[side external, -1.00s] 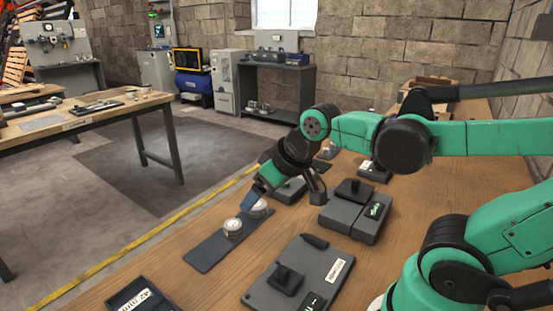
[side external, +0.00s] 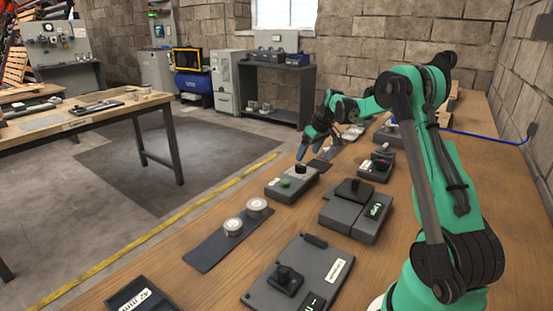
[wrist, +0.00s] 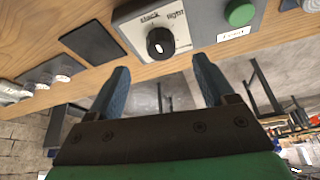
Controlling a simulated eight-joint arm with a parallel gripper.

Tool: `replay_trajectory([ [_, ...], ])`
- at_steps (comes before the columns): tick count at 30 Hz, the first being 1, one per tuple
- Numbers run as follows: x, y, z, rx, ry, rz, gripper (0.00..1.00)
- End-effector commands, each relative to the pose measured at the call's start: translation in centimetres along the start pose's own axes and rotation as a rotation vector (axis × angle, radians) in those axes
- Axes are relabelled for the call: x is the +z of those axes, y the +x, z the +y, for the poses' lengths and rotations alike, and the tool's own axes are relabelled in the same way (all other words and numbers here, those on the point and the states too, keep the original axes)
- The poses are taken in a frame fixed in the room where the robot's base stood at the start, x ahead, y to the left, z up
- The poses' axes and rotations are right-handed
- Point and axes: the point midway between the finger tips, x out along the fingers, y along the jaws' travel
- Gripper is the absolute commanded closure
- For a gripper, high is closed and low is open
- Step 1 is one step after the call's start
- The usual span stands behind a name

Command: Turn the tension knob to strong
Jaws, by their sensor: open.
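A grey control box (side external: 279,194) sits on the wooden bench in the side view. It carries a black knob (side external: 301,169) and a green button (side external: 285,183). My gripper (side external: 310,150) is just beyond and above the knob in the side view. In the wrist view my gripper (wrist: 160,78) has its fingers spread, empty, the knob ahead between them and untouched.
A dark flat pad (wrist: 92,42) lies beside the box.

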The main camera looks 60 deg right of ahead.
Motion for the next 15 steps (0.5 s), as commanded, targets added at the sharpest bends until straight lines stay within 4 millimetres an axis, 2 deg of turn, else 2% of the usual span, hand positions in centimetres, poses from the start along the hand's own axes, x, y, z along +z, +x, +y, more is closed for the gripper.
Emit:
replay_trajectory([
  [9, -0.1, 4.0, -0.1, 0.0, -0.001, 0.0, 0.24],
  [15, 0.0, 5.0, -0.1, 0.001, -0.001, 0.0, 0.24],
])
